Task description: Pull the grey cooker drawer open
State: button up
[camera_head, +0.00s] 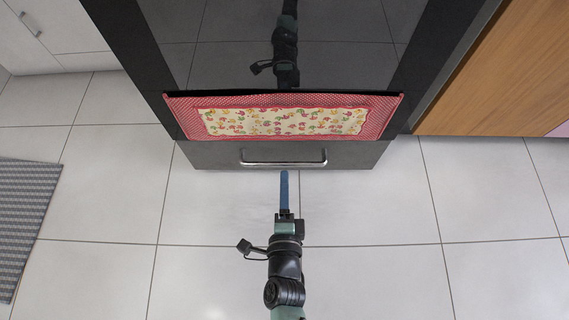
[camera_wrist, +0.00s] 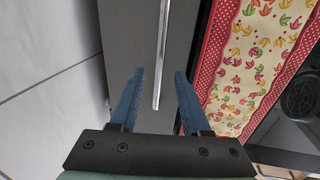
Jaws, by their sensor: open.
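The grey cooker drawer (camera_head: 360,156) is at the bottom of the dark cooker and looks shut. A silver bar handle (camera_head: 283,163) runs across its front. In the wrist view the drawer front (camera_wrist: 126,38) fills the middle, and the handle (camera_wrist: 161,58) runs lengthwise with its near end between my fingers in the picture.
A red-bordered patterned towel (camera_head: 285,117) hangs on the cooker just above the drawer. Wooden panelling (camera_head: 490,75) stands at the right and white cabinets (camera_head: 65,27) at the far left. A grey striped mat (camera_head: 25,205) lies at left. The tiled floor before the drawer is clear.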

aim_at(285, 163)
jog(key=b+x, duration=0.2)
jog(key=x, duration=0.4)
jog(key=shift+w+f, duration=0.1)
jog(key=shift+w, duration=0.3)
grip_shut()
dwell(1.0)
